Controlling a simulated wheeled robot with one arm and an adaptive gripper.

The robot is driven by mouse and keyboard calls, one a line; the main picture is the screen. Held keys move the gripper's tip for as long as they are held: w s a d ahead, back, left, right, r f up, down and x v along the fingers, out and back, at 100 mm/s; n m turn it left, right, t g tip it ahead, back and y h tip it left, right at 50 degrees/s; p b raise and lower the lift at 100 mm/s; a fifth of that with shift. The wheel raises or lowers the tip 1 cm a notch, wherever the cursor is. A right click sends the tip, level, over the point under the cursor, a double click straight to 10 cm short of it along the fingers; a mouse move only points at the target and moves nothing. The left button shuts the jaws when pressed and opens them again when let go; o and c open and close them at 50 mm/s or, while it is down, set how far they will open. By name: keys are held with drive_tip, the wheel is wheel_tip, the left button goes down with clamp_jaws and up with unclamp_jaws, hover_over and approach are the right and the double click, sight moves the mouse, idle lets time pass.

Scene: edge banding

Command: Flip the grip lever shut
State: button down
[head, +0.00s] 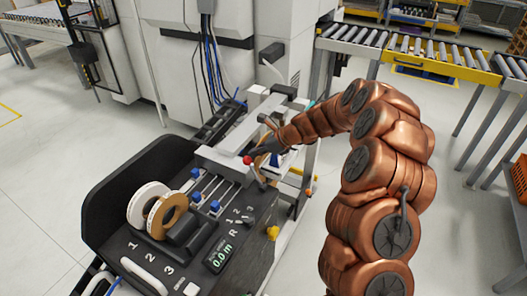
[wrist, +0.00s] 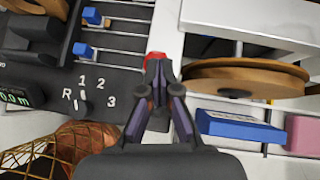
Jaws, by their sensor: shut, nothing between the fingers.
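A red ball knob (head: 247,160), which looks like the end of the grip lever, shows at the front of the edge banding machine (head: 218,158). In the wrist view the red knob (wrist: 155,55) shows just beyond my fingertips, partly hidden by them. The lever's stem is mostly hidden, so I cannot tell its angle. My gripper (head: 256,152) is right beside the knob; I cannot tell whether it touches. In the wrist view my gripper (wrist: 158,70) has its fingertips together, with nothing held between them.
A brown tape reel (wrist: 245,78) and a blue block (wrist: 240,126) lie close to the right of my fingers. The black panel (head: 150,252) carries two tape rolls (head: 160,212) and a selector switch (wrist: 82,98). Blue-capped slides (head: 196,197) stand left of the knob.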

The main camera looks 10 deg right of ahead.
drive_tip(key=shift+w+a+f, duration=0.3)
drive_tip(key=shift+w+a, duration=0.2)
drive_tip(key=shift+a, duration=0.3)
drive_tip(key=shift+a, duration=0.1)
wheel_tip(320, 180, up, 13)
drive_tip(key=d, duration=0.3)
drive_tip(key=shift+w, duration=0.3)
drive_tip(key=shift+a, duration=0.1)
